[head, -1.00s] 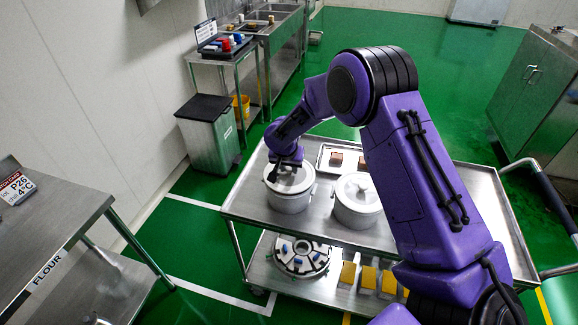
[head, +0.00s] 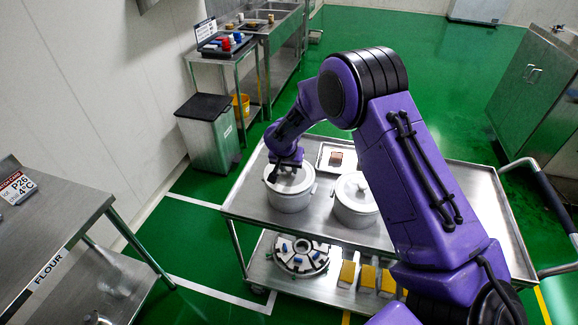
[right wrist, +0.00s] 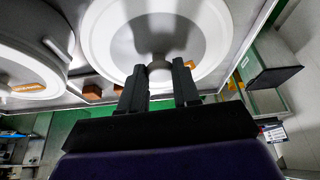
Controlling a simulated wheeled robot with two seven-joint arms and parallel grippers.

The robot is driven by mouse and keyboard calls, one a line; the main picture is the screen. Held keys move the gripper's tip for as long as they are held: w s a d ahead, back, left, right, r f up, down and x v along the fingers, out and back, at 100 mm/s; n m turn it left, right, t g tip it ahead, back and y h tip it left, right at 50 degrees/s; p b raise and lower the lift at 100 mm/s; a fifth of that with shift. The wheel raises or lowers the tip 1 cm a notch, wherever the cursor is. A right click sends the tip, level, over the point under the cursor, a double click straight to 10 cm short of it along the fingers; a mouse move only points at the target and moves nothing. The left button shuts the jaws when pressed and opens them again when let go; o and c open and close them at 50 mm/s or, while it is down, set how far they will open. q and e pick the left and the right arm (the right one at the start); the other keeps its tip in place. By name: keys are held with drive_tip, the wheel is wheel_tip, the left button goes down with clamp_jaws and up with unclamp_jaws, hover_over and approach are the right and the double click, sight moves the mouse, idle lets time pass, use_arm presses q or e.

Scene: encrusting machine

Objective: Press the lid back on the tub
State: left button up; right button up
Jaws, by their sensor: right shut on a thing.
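A white tub (head: 291,201) with side handles stands on the upper shelf of the steel cart. Its round white lid (head: 277,182) lies at the tub's mouth; I cannot tell whether it is seated all round. My right gripper (head: 287,166) comes down over the lid from above. In the right wrist view, the fingers (right wrist: 160,85) are shut on the knob (right wrist: 160,71) in the middle of the lid (right wrist: 98,40). The gripper hides part of the lid in the head view. My left gripper is not in view.
A second white lidded tub (head: 354,208) stands close on the right. A tray (head: 324,156) with a brown block (head: 336,158) is behind. A round part (head: 301,257) and several yellow-topped blocks (head: 347,273) are on the lower shelf. A bin (head: 209,140) stands behind left.

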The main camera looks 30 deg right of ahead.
drive_tip(key=o, duration=1.6)
drive_tip(key=shift+r, duration=3.5)
clamp_jaws()
